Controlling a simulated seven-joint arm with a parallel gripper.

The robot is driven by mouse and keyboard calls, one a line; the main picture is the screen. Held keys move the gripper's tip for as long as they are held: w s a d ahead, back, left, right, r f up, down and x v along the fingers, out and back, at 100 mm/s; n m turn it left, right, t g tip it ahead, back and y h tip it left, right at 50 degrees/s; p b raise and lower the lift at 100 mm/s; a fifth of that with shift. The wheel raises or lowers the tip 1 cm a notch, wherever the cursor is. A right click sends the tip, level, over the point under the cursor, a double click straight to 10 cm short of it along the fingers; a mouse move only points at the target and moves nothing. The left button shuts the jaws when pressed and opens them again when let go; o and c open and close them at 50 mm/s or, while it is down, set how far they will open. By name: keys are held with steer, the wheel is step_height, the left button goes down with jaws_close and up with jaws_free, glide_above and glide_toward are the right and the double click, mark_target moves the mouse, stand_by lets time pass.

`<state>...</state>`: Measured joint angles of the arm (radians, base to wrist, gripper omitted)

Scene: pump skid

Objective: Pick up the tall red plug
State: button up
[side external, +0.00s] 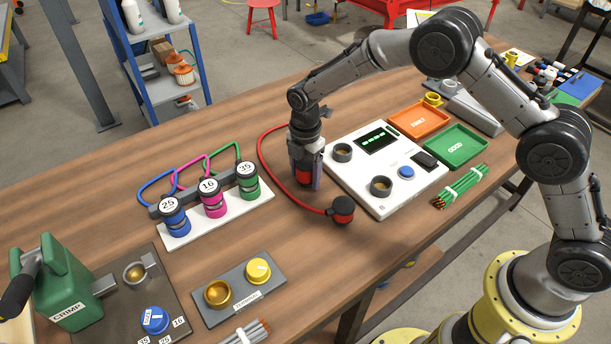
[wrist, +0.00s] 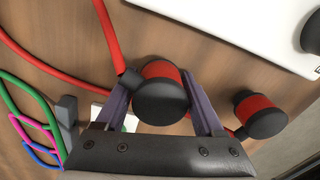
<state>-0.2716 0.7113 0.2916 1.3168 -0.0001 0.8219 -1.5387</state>
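A red plug (wrist: 161,71) with a black cap stands on the bench between the fingers of my gripper. It also shows in the side external view (side external: 303,178), partly hidden by my gripper (side external: 305,172). In the wrist view my gripper (wrist: 158,92) is open, with one finger on each side of the plug and slim gaps beside the cap. A second red plug (side external: 342,210) with a black cap stands to the right, outside the fingers; the wrist view shows it too (wrist: 260,114). A red cable (side external: 262,150) runs in a loop to the plugs.
A white panel (side external: 385,165) with sockets lies close on the right. A white strip (side external: 219,216) with blue, pink and green plugs stands to the left. Orange (side external: 419,121) and green (side external: 455,146) trays lie beyond the panel. Bare bench lies in front of the plugs.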

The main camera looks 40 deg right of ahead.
mark_target(305, 161)
jaws_close()
steer(key=shift+r, duration=0.45)
step_height(305, 161, up, 2)
steer(key=shift+r, duration=0.15)
steer(key=s+d+r, duration=0.3)
steer(key=s+r, duration=0.6)
steer(key=s, duration=0.4)
steer(key=shift+s+d+r, duration=0.25)
steer(key=shift+d+r, duration=0.15)
